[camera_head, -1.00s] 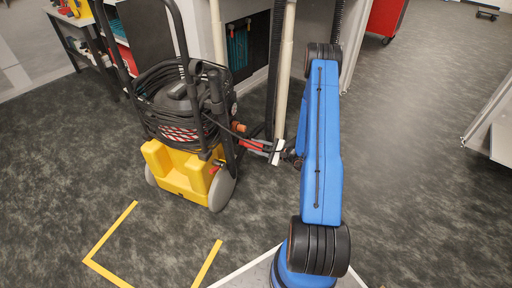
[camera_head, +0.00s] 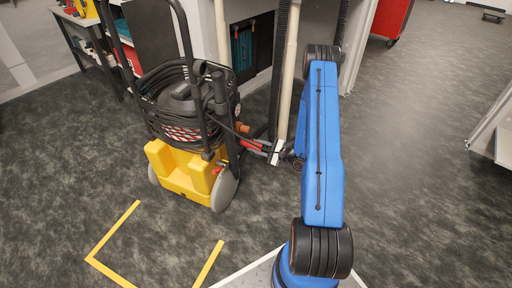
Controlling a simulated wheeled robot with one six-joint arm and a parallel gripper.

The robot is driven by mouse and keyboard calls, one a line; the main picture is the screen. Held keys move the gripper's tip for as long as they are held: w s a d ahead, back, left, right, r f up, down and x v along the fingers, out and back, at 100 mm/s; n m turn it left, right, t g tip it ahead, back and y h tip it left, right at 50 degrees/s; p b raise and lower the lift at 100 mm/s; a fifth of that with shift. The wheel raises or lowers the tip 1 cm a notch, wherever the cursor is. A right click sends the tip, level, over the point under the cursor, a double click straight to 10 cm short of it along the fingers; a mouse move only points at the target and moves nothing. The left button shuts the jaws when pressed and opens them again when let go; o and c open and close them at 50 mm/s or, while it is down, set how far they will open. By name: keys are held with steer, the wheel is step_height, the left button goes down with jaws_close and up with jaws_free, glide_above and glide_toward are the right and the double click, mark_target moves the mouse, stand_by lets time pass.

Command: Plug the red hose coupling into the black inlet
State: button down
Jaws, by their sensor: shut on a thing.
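A pressure washer (camera_head: 190,135) with a yellow base and a coiled black hose stands left of my arm. My gripper (camera_head: 250,143) is at its right side, reaching in from the right. It is shut on a small red part, which I take to be the red hose coupling (camera_head: 249,142). An orange-brown cylindrical piece (camera_head: 241,127) shows just above the fingers. The black inlet cannot be made out; the dark side of the washer is cluttered here. I cannot tell whether the coupling touches it.
Pale and dark upright pipes (camera_head: 287,80) stand just behind my gripper. A workbench (camera_head: 75,45) is at the back left and a red cabinet (camera_head: 389,18) at the back. Yellow floor tape (camera_head: 112,230) lies in front. The floor to the right is open.

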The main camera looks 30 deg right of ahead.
steer(key=shift+x, duration=0.8)
steer(key=c, duration=1.2)
jaws_free()
steer(key=v, duration=1.7)
steer(key=shift+s, duration=0.15)
steer(key=shift+d, duration=0.1)
